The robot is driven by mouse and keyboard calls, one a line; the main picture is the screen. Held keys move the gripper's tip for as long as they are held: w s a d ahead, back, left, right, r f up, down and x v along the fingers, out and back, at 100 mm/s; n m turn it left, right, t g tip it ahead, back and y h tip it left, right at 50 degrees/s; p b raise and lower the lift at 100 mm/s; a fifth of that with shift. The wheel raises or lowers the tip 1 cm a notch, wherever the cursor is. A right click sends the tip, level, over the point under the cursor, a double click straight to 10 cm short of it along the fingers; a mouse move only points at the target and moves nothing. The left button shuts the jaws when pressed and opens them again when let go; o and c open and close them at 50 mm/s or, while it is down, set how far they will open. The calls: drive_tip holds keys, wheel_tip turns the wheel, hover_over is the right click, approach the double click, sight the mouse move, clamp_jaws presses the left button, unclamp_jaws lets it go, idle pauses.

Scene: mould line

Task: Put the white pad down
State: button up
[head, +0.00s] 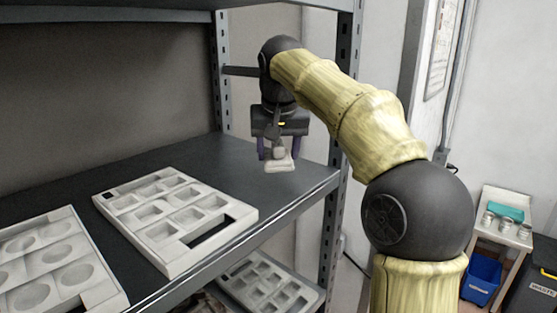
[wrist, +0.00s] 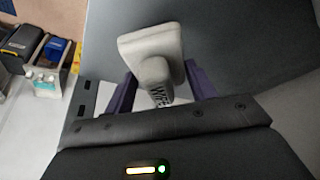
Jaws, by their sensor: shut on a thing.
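The white pad (head: 279,164) is a pale block with a rounded grip on top. My gripper (head: 278,149) points down and is shut on that grip, with a purple finger on each side. In the head view the pad is over the right end of the dark shelf; I cannot tell whether it touches the surface. In the wrist view the pad (wrist: 152,42) sits between the purple fingers of my gripper (wrist: 160,88), its grip toward the camera with partly hidden dark lettering.
A white mould tray (head: 172,262) with square pockets lies left on the shelf (head: 245,168); another (head: 112,295) with round pockets lies nearer. A shelf post (head: 330,225) stands at the right corner. A small table (head: 512,205) with jars and a blue bin (head: 481,277) are far right.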

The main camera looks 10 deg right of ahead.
sight(280, 164)
drive_tip(key=shift+d+f, duration=0.15)
drive_tip(key=shift+f, duration=0.35)
drive_tip(key=shift+d+f, duration=0.15)
drive_tip(key=shift+f, duration=0.35)
drive_tip(key=shift+s+a+f, duration=0.1)
drive_tip(key=shift+s+f, duration=0.2)
drive_tip(key=shift+f, duration=0.25)
drive_tip(key=shift+w+a+f, duration=0.1)
drive_tip(key=shift+a+f, duration=0.05)
drive_tip(key=shift+f, duration=0.15)
drive_tip(key=o, duration=0.9)
